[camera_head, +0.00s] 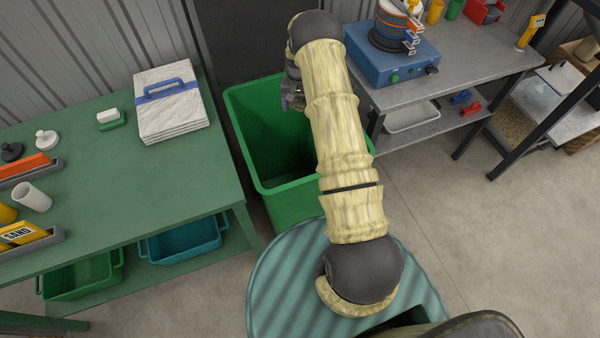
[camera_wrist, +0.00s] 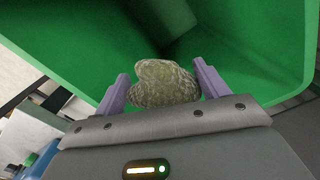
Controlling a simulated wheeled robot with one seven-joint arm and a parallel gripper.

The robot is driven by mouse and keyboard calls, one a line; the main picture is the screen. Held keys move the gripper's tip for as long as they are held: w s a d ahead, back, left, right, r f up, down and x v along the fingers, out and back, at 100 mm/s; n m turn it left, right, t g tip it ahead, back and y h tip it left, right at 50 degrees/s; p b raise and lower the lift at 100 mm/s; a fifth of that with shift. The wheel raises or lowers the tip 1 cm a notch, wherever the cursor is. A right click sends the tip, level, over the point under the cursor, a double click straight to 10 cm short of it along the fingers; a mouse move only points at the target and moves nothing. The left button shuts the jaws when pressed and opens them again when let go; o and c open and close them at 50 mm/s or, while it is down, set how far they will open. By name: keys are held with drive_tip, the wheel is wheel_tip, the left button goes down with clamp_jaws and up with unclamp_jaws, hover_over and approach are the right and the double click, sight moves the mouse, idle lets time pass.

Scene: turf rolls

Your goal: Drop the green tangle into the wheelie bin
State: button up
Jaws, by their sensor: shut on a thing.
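The wheelie bin (camera_head: 275,155) is a green, open-topped bin between the green bench and the grey bench in the head view. Its green inside wall (camera_wrist: 85,45) fills most of the wrist view. My gripper (camera_wrist: 163,85) is shut on the green tangle (camera_wrist: 165,83), a mottled grey-green lump between its two lilac fingers. It holds the tangle over the bin's opening. In the head view my gripper (camera_head: 290,97) shows at the bin's far part, partly hidden by my arm. The tangle cannot be made out there.
A green bench (camera_head: 190,190) at left carries a stack of white sheets (camera_head: 168,115) with a blue handle. A grey bench (camera_head: 470,50) at right holds a blue machine (camera_head: 392,62). A teal tub (camera_head: 180,243) sits on the left bench's lower shelf. The floor at right is clear.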

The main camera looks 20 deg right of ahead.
drive_tip(key=shift+f, duration=0.35)
wheel_tip(320, 180, down, 6)
drive_tip(key=b, duration=0.3)
idle(0.3)
drive_tip(key=o, duration=1.1)
drive_tip(key=shift+r, duration=0.1)
wheel_tip(320, 180, up, 17)
drive_tip(key=b, duration=0.2)
drive_tip(key=shift+r+b, duration=0.15)
drive_tip(key=shift+b, duration=0.25)
